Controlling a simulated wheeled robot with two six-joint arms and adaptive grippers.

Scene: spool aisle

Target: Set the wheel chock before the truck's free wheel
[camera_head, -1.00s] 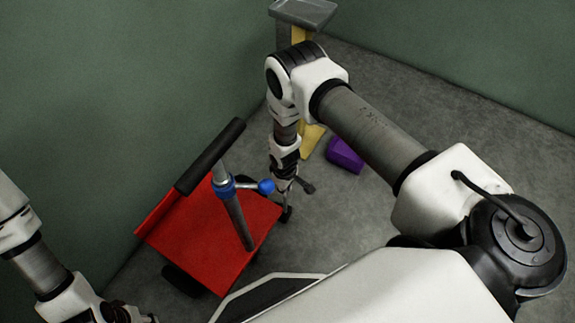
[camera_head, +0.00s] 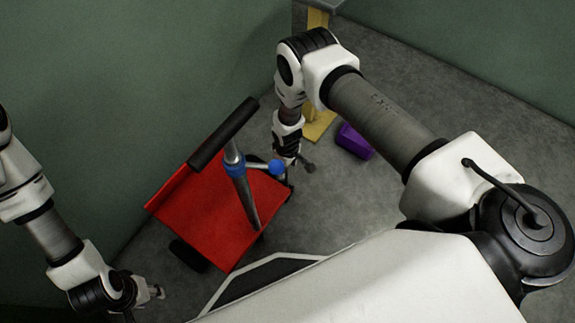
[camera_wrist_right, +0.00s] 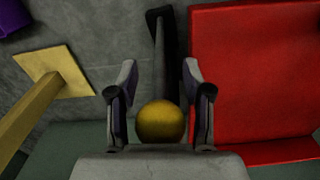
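The red truck (camera_head: 215,222) stands on the floor left of centre, with a black push handle (camera_head: 222,133). A dark wheel (camera_head: 188,255) shows under its left side. My right gripper (camera_head: 289,168) points down beside the truck's right edge. In the right wrist view its two fingers (camera_wrist_right: 160,85) are apart, one on each side of a yellow ball (camera_wrist_right: 161,122), with gaps visible. A grey bar runs from the ball to a black piece (camera_wrist_right: 160,18); this may be the chock, but I cannot be sure. My left gripper (camera_head: 157,292) is low at the left, its fingers unclear.
A purple block (camera_head: 355,141) lies on the floor right of a yellow post (camera_head: 318,125). Green walls close the left and back; grey floor is clear at right.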

